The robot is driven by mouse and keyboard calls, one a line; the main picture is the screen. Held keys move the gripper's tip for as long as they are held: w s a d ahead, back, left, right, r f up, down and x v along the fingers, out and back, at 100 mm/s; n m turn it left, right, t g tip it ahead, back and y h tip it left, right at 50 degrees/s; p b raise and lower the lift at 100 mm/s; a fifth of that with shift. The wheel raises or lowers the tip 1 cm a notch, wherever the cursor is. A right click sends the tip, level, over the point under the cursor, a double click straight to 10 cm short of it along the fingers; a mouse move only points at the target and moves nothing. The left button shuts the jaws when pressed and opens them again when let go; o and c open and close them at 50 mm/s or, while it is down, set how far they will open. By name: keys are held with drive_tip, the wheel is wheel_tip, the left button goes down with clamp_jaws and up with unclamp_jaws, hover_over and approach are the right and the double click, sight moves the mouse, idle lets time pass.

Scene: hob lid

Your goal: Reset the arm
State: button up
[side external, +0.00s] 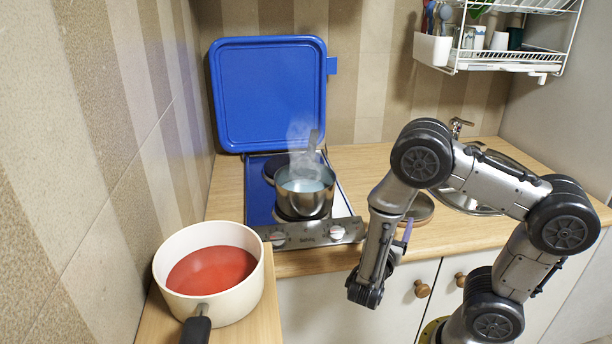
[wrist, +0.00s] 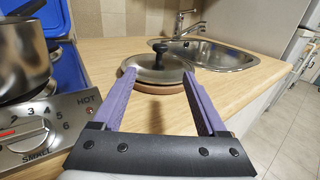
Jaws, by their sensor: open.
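My gripper (wrist: 158,95) is open and empty in the wrist view, its two purple fingers spread apart. In the side view my arm hangs in front of the counter, with one purple finger (side external: 407,232) showing and the rest of the gripper hidden behind the arm. Beyond the fingertips in the wrist view, a pot lid (wrist: 160,68) with a black knob lies on a round brown board on the counter. It also shows partly behind my arm in the side view (side external: 422,208).
The hob (side external: 310,233) has its blue lid (side external: 268,95) raised against the wall. A steaming steel pot (side external: 305,190) stands on it. A cream pan (side external: 220,305) with red contents is at the front left. A sink (wrist: 210,55) and a dish rack (side external: 510,58) are at the right.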

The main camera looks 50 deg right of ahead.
drive_tip(key=shift+d+r+m, duration=0.15)
drive_tip(key=shift+r+m, duration=0.15)
drive_tip(key=s+a+r+m+g+y, duration=0.1)
drive_tip(key=s+r+m+g+y, duration=0.55)
drive_tip(key=r+m, duration=0.5)
drive_tip(key=a+m+t+y, duration=0.8)
drive_tip(key=a+y, duration=0.3)
drive_tip(key=a, duration=0.6)
drive_tip(key=shift+s+r+t, duration=0.35)
drive_tip(key=shift+s+t, duration=0.05)
drive_tip(key=shift+t, duration=0.05)
